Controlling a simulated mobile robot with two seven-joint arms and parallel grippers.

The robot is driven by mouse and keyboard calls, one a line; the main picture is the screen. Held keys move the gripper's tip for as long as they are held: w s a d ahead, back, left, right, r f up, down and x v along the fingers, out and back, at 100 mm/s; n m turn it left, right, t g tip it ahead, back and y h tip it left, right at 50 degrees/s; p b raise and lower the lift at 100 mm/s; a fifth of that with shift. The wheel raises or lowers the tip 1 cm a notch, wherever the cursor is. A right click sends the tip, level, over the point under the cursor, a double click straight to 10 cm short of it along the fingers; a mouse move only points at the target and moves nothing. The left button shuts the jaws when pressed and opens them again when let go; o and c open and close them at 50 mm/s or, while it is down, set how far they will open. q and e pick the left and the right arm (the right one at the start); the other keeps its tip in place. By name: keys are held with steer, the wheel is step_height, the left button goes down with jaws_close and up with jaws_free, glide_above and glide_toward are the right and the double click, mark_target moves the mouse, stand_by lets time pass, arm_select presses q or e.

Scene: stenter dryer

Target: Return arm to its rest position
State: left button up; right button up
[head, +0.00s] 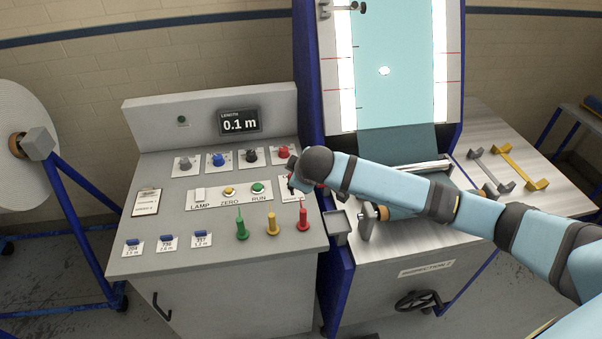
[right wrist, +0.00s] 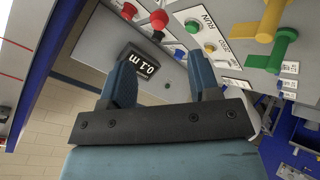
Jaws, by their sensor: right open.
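My right arm reaches in from the right in the head view, over the front of the inspection machine (head: 400,85). Its gripper (head: 296,184) hangs above the right side of the grey control console (head: 165,259), near a red control that it partly hides. In the right wrist view the gripper (right wrist: 161,75) is open, its two blue fingers apart with nothing between them. The console display (right wrist: 143,63) reading 0.1 m shows behind the fingers. My left gripper is not in view.
The console carries several knobs, a green RUN button (head: 258,188), and upright green (head: 242,226), yellow (head: 272,224) and red (head: 303,220) pegs close to the gripper. Grey and yellow handles (head: 524,167) lie on the right-hand table.

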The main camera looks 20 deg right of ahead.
steer(key=s+a+f+m+y, duration=0.1)
steer(key=s+a+f+y, duration=0.4)
steer(key=s+a+f, duration=0.6)
steer(key=s+d+f+m+t, duration=0.1)
steer(key=s+d+f+m, duration=0.1)
steer(key=s, duration=0.7)
steer(key=s+d+f+m+t+p, duration=0.1)
steer(key=s+f, duration=0.3)
steer(key=s, duration=0.6)
steer(key=shift+d+m+t+h, duration=0.3)
steer(key=shift+d+m+h, duration=0.1)
steer(key=shift+d+m, duration=0.45)
steer(key=shift+s+a, duration=0.1)
